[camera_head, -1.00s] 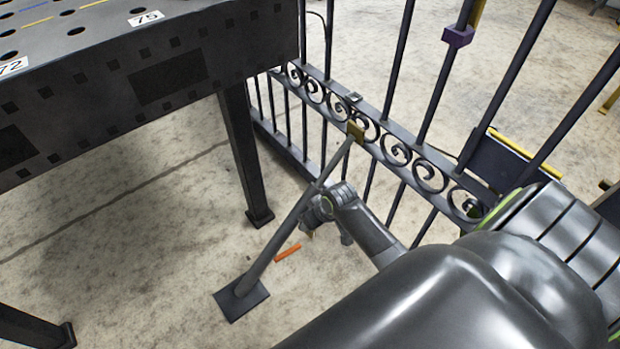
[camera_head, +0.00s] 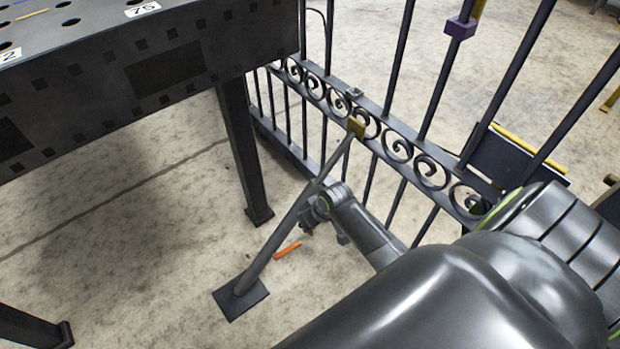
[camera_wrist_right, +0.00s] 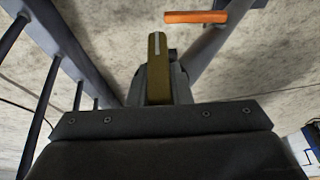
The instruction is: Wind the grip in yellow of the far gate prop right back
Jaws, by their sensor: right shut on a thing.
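The gate prop is a grey pole (camera_head: 281,232) slanting from a floor plate (camera_head: 240,298) up to a yellow bracket (camera_head: 356,127) on the gate rail. My right gripper (camera_head: 311,229) is low beside the pole, between it and the gate; its fingertips are small and partly hidden in the head view. In the right wrist view the yellow grip (camera_wrist_right: 157,67), with a pale stripe, stands upright between the jaws, which are shut on it. An orange bar (camera_wrist_right: 196,17) lies beyond it by the pole; it also shows in the head view (camera_head: 287,250). My left gripper is out of view.
The black scrollwork gate (camera_head: 398,149) runs close along the right of the prop. A dark perforated table (camera_head: 140,80) with a leg (camera_head: 245,160) stands to the left. A purple block (camera_head: 460,28) sits on a gate bar. Concrete floor is clear between table and prop.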

